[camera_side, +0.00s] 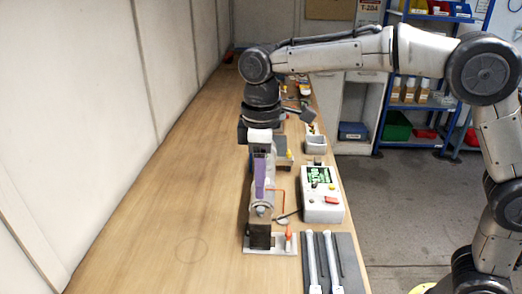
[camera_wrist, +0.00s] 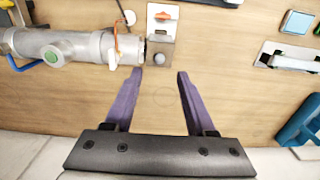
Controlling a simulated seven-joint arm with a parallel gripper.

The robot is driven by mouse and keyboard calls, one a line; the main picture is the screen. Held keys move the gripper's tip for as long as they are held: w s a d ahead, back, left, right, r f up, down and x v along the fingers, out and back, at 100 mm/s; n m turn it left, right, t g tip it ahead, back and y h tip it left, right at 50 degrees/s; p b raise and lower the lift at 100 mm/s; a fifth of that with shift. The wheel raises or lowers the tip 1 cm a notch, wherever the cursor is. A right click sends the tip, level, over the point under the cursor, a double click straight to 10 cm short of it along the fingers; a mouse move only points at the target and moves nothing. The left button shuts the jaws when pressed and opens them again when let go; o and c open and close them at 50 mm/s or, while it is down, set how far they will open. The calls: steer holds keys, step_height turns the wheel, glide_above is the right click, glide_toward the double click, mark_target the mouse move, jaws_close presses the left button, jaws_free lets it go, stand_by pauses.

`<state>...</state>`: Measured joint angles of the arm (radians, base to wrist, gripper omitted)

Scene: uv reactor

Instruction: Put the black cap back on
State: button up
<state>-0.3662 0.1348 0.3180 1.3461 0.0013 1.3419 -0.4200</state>
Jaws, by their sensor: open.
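The reactor is a metal cylinder (camera_wrist: 75,48) with a green round face, lying at the upper left of the wrist view. Its right end meets a dark grey bracket (camera_wrist: 160,50) with a round pale knob. I cannot make out the black cap with certainty in either view. My gripper (camera_wrist: 159,74) points at the bracket, its two purple fingers apart and nothing between them.
A white control box (camera_side: 322,195) with a green screen and red button stands right of the bracket. A grey tray (camera_side: 346,262) holds white tubes in front. A blue object (camera_wrist: 300,120) lies at the wrist view's right. The bench's left side (camera_side: 165,190) is clear.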

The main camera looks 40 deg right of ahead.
step_height(320, 180, up, 7)
stand_by(0.3)
steer(key=s+d+r+m+t, duration=0.3)
steer(key=s+d+r+m, duration=0.15)
steer(key=s+d, duration=0.85)
steer(key=s+d+f+m+t, duration=0.2)
steer(key=s+f+m, duration=0.2)
steer(key=s+f, duration=0.6)
step_height(320, 180, down, 2)
steer(key=shift+f+t, duration=0.1)
steer(key=shift+t, duration=0.2)
steer(key=shift+o, duration=0.2)
steer(key=shift+m, duration=0.25)
